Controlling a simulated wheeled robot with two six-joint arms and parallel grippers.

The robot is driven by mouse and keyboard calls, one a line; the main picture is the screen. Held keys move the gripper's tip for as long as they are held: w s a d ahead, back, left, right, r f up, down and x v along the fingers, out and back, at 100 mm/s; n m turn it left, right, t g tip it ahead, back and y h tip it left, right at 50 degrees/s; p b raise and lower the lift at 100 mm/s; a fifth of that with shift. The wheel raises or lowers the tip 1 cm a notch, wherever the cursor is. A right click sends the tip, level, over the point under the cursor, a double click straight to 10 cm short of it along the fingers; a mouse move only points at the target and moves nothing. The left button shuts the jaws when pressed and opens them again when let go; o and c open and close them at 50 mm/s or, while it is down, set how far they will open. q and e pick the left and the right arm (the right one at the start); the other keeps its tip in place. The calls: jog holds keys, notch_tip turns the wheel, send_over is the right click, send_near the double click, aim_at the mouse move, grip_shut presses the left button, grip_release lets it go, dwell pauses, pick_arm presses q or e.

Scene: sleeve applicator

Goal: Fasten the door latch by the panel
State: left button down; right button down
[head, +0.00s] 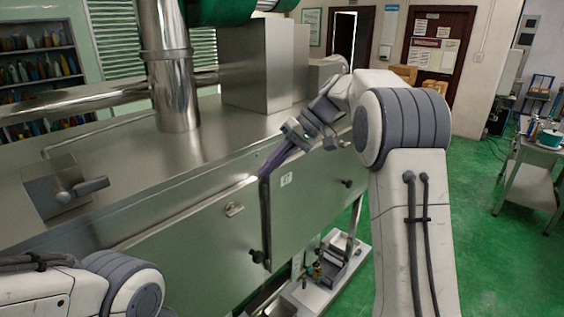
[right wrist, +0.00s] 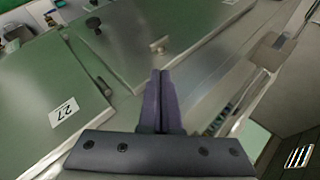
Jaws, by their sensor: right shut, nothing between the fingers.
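A small metal door latch (head: 234,209) sits near the top edge of a green machine door (head: 190,245). In the right wrist view the latch (right wrist: 160,45) shows just beyond the fingertips. I cannot tell whether it is fastened. My right gripper (head: 268,171) has its purple fingers together and empty, up and right of the latch, near the seam between two doors. The fingers (right wrist: 160,74) also show pressed together in the wrist view, apart from the latch in the picture. A panel-like box (head: 58,178) with a dark handle stands at left. My left gripper is out of view.
The second door (head: 315,200) carries a label "27" (head: 286,180). Dark knobs (head: 257,256) stick out from the doors. A steel duct (head: 172,75) and a box (head: 257,65) rise from the machine top. Green floor (head: 480,230) is free at right, beside a cart (head: 530,175).

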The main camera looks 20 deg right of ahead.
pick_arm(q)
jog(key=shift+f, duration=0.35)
pick_arm(e)
jog(key=shift+d+r, duration=0.5)
jog(key=shift+d, duration=0.3)
jog(key=shift+d+r, duration=0.5)
jog(key=shift+d, duration=0.3)
